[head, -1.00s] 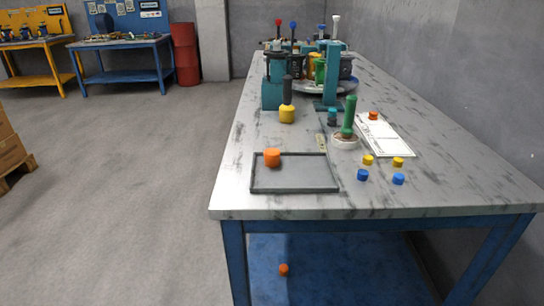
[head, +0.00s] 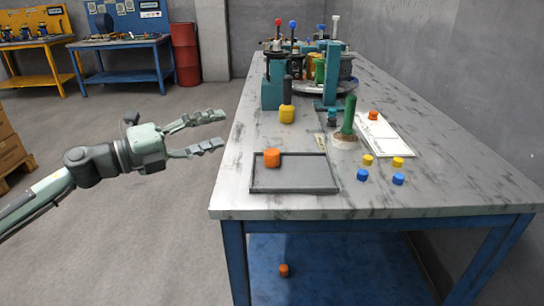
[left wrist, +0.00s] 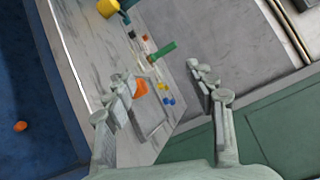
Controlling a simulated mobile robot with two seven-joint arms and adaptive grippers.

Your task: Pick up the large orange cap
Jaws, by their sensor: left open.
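The large orange cap (head: 272,158) sits in the left back part of a shallow grey tray (head: 292,190) at the near end of the workbench. In the left wrist view the cap (left wrist: 141,88) shows beside the left-hand finger, farther off. My left gripper (head: 216,131) is open and empty, just left of the bench edge, its fingers pointing right toward the tray. It is apart from the cap. My right gripper is not in view.
Small yellow caps (head: 398,162) and blue caps (head: 398,179) lie right of the tray. A green-handled tool (head: 349,116) stands behind it. Another orange cap (head: 373,115) is on a white sheet, and one (head: 284,270) is on the lower shelf.

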